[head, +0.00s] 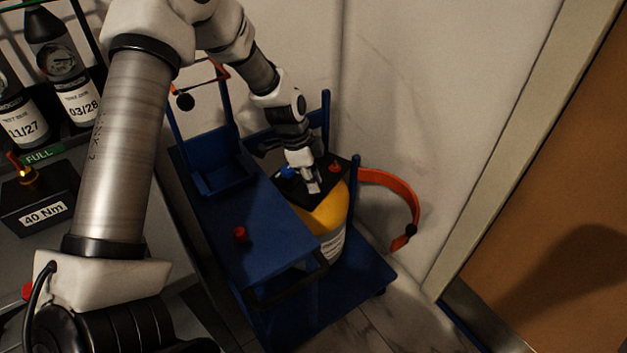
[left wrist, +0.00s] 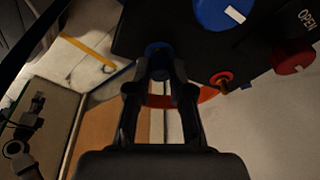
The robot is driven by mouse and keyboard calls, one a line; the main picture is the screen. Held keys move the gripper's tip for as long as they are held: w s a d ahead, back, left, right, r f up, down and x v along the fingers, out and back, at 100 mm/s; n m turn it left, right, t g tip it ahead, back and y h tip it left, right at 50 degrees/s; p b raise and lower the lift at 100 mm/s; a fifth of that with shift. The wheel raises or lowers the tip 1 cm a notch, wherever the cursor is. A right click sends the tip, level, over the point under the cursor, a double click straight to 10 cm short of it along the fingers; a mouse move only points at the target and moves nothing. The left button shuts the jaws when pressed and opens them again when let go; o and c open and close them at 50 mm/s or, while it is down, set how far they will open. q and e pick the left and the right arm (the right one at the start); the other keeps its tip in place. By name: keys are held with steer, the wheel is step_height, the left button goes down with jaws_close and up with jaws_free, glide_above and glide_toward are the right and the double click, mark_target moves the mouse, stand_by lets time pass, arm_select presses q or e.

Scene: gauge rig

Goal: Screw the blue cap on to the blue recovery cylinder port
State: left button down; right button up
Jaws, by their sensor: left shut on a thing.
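My left gripper (head: 312,186) is at the black top (head: 292,192) of the yellow recovery cylinder (head: 328,216). In the left wrist view its two fingers (left wrist: 160,78) are closed around a small blue round part (left wrist: 157,48), which looks like the blue cap, at the edge of the black top. The fingers hide much of it. I cannot tell whether it is seated on the blue port, which I cannot make out separately. A blue knob (left wrist: 222,12) with a white mark and a red knob (left wrist: 293,60) are nearby. My right gripper is out of view.
A red cap (head: 240,235) stands on the blue cart's shelf (head: 262,252). An orange-red port (left wrist: 222,79) is right of the fingers. An orange strap (head: 405,207) curves beside the cylinder. Dark bottles (head: 65,75) and a "40 Nm" box (head: 42,200) are at the left.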

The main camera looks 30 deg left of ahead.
arm_select(q)
steer(key=shift+f+m+b, duration=0.3)
steer(key=shift+b, duration=0.2)
steer(key=shift+r+m, duration=0.15)
steer(key=shift+m, duration=0.35)
steer(key=c, duration=0.5)
jaws_free()
steer(key=shift+c, duration=0.2)
